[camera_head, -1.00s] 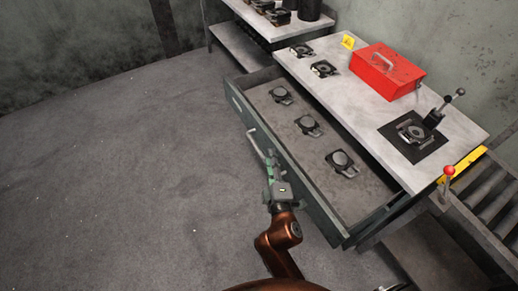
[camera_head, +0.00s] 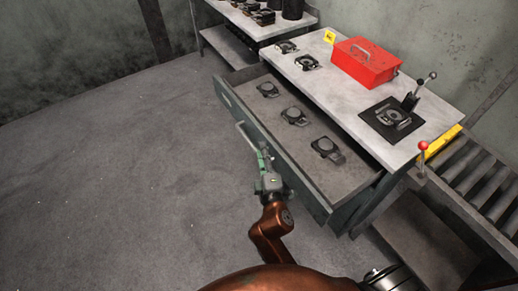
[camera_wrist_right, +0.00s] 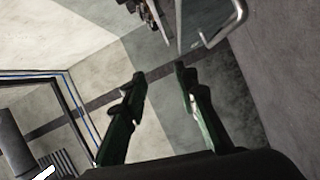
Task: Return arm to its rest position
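My right gripper (camera_head: 263,158) is in front of the open drawer (camera_head: 318,197), close to its bar handle (camera_head: 247,138). In the right wrist view my right gripper (camera_wrist_right: 160,82) has its two green fingers spread apart, with nothing between them. The handle (camera_wrist_right: 228,28) shows there at the upper right, outside the fingers and apart from them. My copper-coloured right arm reaches up from the bottom of the head view. My left gripper is not in view.
The drawer holds several dark round-topped parts (camera_head: 293,116). On the workbench (camera_head: 350,105) stand a red toolbox (camera_head: 365,64), more such parts and a lever fixture (camera_head: 392,117). A roller conveyor (camera_head: 478,180) lies at the right. The floor (camera_head: 120,190) at the left is clear.

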